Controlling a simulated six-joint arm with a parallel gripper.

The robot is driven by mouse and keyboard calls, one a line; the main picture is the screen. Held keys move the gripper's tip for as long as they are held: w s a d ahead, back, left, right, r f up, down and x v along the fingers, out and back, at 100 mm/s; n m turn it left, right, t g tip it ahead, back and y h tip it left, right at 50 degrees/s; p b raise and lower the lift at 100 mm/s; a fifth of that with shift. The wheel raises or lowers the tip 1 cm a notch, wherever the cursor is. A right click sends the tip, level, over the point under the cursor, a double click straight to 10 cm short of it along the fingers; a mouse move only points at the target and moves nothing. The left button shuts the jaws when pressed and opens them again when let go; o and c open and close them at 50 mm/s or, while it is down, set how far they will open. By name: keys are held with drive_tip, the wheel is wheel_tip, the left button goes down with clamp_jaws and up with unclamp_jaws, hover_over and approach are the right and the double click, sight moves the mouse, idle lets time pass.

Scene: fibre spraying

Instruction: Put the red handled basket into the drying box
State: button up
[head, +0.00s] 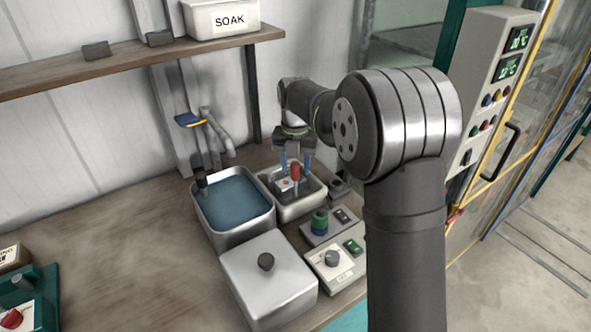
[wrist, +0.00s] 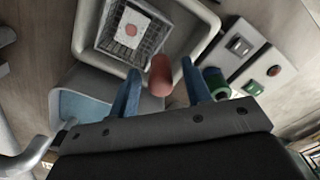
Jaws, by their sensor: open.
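The red handle (head: 295,172) stands up from a small wire basket (wrist: 112,42) inside an open metal basin. A white card with a red dot lies in the basket in the wrist view. My gripper (head: 295,165) is open above the basin, its blue fingers pointing down. The red handle (wrist: 160,76) shows between the two fingertips (wrist: 160,70), with gaps on both sides. A glass-fronted cabinet (head: 492,90) with digital displays, buttons and a yellow-framed door stands at the right; I cannot tell for sure that it is the drying box.
A tank of blue liquid (head: 234,207) is left of the basin (head: 302,208). A lidded metal box (head: 268,285) and control panels (head: 336,262) stand in front. A shelf (head: 130,62) holds a SOAK bin (head: 222,17). The left bench is mostly clear.

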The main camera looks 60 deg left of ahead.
wheel_tip(320, 180, up, 10)
drive_tip(key=shift+r, duration=0.2)
idle(0.3)
drive_tip(key=shift+f, duration=4.35)
drive_tip(key=shift+f, duration=0.1)
drive_tip(key=shift+f, duration=1.45)
wheel_tip(320, 180, up, 4)
drive_tip(key=w+d+r, duration=0.7)
drive_tip(key=d, duration=0.2)
drive_tip(key=w+d+f+m, duration=0.6)
drive_tip(key=d+m, duration=0.4)
drive_tip(key=d, duration=0.2)
drive_tip(key=w+d+f+m, duration=0.7)
drive_tip(key=w+d+m, duration=0.1)
drive_tip(key=d+m, duration=0.2)
drive_tip(key=w+d+f+m, duration=0.7)
drive_tip(key=d+m, duration=0.2)
drive_tip(key=d, duration=0.4)
drive_tip(key=shift+w+d+m, duration=0.25)
drive_tip(key=shift+d+m, duration=0.1)
drive_tip(key=shift+m, duration=0.05)
